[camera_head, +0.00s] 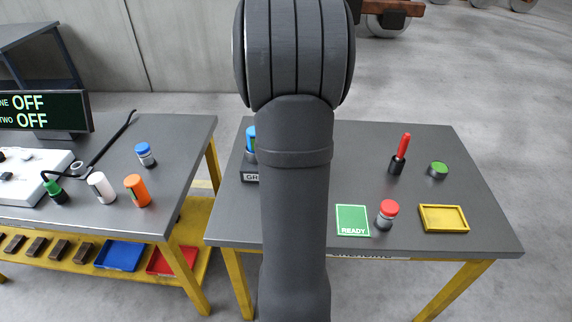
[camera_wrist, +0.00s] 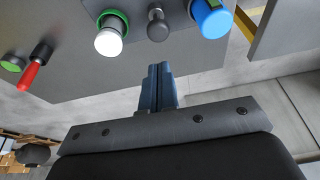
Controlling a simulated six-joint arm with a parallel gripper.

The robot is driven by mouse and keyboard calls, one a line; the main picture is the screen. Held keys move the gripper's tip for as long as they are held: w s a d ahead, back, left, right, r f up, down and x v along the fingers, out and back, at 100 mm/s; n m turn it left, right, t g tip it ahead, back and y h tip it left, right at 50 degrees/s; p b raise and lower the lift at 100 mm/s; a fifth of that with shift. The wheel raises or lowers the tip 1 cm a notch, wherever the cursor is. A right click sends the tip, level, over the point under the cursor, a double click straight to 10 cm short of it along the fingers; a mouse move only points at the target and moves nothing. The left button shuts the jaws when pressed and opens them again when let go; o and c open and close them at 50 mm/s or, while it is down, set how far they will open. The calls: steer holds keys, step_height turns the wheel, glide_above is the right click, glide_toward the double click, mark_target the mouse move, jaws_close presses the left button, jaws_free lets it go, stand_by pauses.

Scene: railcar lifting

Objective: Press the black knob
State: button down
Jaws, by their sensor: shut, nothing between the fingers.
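In the wrist view a dark grey-black knob (camera_wrist: 157,27) stands on the grey table, between a white-topped cylinder with a green ring (camera_wrist: 109,38) and a blue cylinder (camera_wrist: 211,18). My gripper (camera_wrist: 158,68) is shut and empty. Its fingertips appear just below the knob in the wrist view, apart from it; the exact distance is hard to tell. In the head view my arm hides the gripper and the knob.
The right table (camera_head: 350,140) also holds a red-handled lever (camera_head: 401,153), green button (camera_head: 438,170), red-capped cylinder (camera_head: 387,214), green READY card (camera_head: 352,220) and yellow tray (camera_head: 443,218). A gap separates it from the left table (camera_head: 185,150) with several bottles and a display (camera_head: 45,111).

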step_height(320, 180, up, 3)
steer(key=shift+r, duration=0.2)
steer(key=shift+f, duration=0.1)
steer(key=x, duration=0.8)
steer(key=s+x, duration=0.1)
steer(key=x, duration=0.3)
steer(key=shift+w+f, duration=0.15)
steer(key=shift+f, duration=0.8)
